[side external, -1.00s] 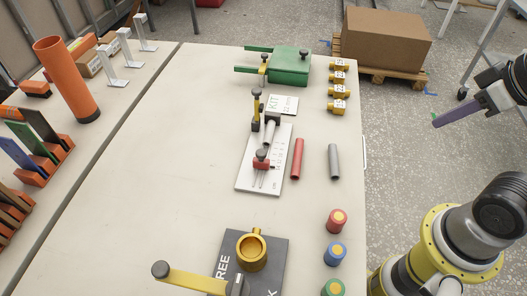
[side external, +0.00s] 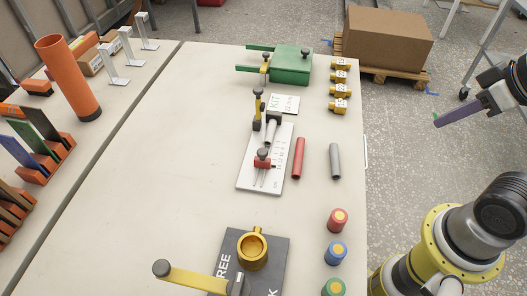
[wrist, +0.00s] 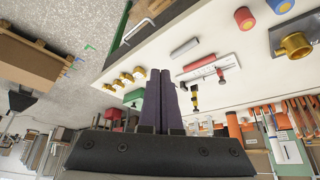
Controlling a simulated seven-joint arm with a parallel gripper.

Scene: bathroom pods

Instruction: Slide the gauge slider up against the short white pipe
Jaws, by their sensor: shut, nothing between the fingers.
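The gauge is a white plate with a printed scale (side external: 274,178) lying on the table in the side view. The red gauge slider (side external: 263,163), with a dark knob on top, sits on its nearer half. The short white pipe (side external: 271,132) lies on the far half, by a dark stop and a yellow post. The slider appears apart from the pipe by a small gap. My gripper (side external: 438,124) is at the right, off the table's edge and well away from the gauge. In the wrist view its dark purple fingers (wrist: 159,72) are shut together and empty.
A red pipe (side external: 298,158) and a grey pipe (side external: 335,161) lie right of the gauge. Several brass fittings (side external: 338,106) and a green box (side external: 291,63) stand beyond. Capped cylinders (side external: 335,254) and a brass cup (side external: 252,250) are nearer. The table's left middle is clear.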

